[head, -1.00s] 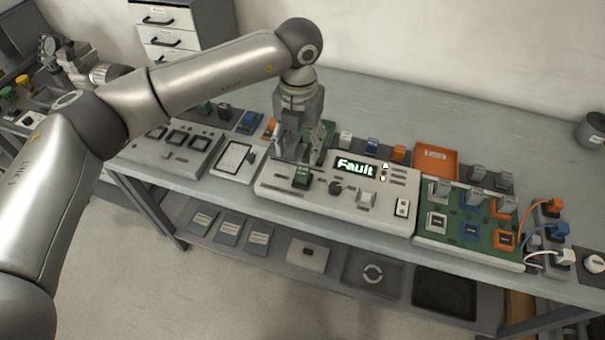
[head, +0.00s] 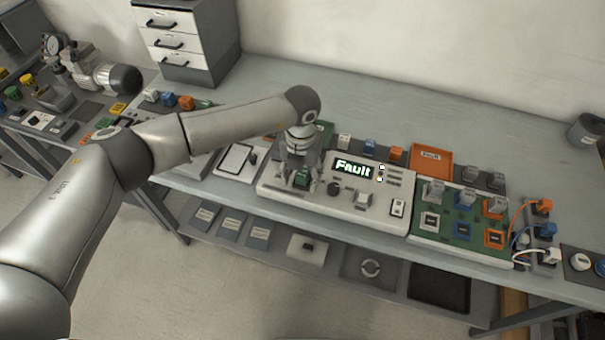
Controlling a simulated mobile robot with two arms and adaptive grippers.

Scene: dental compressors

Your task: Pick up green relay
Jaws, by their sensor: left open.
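The green relay (head: 302,179) sits on the left part of the light grey panel (head: 330,199), left of the lit "Fault" display (head: 353,168). My left gripper (head: 301,182) points down over the relay. Its fingers are open, one on each side of the relay. I cannot tell whether they touch it. The gripper body hides the area just behind the relay. My right gripper is not in view.
A green circuit board (head: 462,228) with several coloured modules lies to the right. An orange tray (head: 432,160) is behind it. A white tablet (head: 237,158) lies left of the panel.

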